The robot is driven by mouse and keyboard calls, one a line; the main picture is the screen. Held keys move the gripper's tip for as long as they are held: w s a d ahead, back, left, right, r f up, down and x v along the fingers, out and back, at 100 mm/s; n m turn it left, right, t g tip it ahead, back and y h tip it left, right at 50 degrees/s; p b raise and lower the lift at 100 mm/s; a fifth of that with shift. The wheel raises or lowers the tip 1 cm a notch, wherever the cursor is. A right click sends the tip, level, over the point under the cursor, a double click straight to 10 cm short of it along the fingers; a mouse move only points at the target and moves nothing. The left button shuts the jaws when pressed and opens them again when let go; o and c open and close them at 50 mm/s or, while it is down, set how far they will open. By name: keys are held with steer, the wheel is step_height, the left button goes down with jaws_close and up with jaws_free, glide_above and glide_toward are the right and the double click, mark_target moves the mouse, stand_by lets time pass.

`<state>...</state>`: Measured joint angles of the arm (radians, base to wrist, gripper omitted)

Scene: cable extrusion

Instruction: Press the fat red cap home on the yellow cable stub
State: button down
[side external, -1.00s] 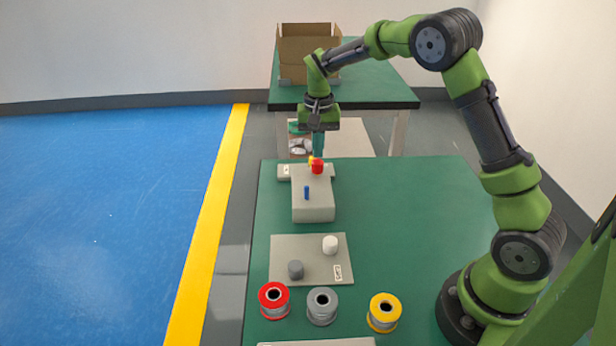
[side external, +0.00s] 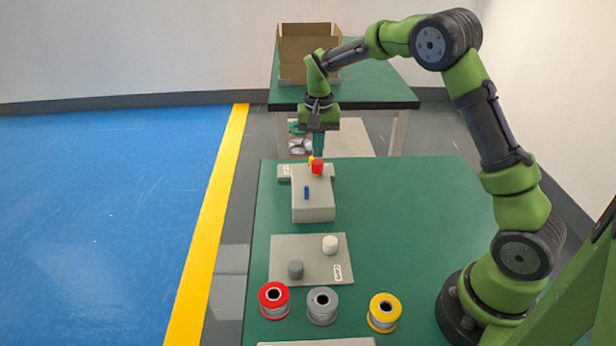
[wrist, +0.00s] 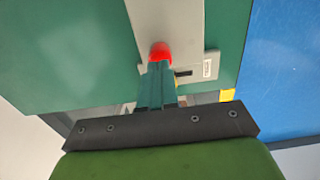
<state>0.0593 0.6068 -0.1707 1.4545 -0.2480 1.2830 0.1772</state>
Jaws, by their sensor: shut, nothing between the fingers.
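The fat red cap (side external: 318,167) is at the far end of the grey block (side external: 313,207). A bit of yellow (side external: 311,160), the cable stub, shows just behind and left of it. How far the cap sits on the stub cannot be told. My gripper (side external: 318,155) points down with its teal fingers together and empty, right behind the cap. In the wrist view the closed fingertips (wrist: 160,64) overlap the near edge of the red cap (wrist: 160,49). Whether they touch it is unclear.
A blue peg (side external: 306,193) stands on the block. A grey plate (side external: 311,247) nearer the camera bears a white cap (side external: 330,243) and a grey cap (side external: 295,269). Red, grey and yellow spools stand in front. The green table is clear on the right.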

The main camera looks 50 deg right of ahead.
mark_target(317, 161)
steer(key=shift+f, duration=1.35)
stand_by(1.1)
steer(key=shift+r, duration=3.55)
steer(key=shift+w, duration=0.1)
steer(key=s+a+r+n+t, duration=0.1)
steer(key=s+a+r+t, duration=0.1)
steer(key=s, duration=0.6)
steer(key=s+a+r+n+t+y, duration=0.1)
steer(key=s+a+r+n+t, duration=0.1)
steer(key=s+a+r, duration=0.2)
steer(key=s+a+r+n+t+y, duration=0.1)
steer(key=s+a, duration=0.4)
steer(key=s, duration=0.7)
step_height(317, 161, up, 2)
steer(key=shift+s+a+r+n+t, duration=0.25)
steer(key=shift+a+n+t, duration=0.2)
steer(key=shift+t, duration=0.65)
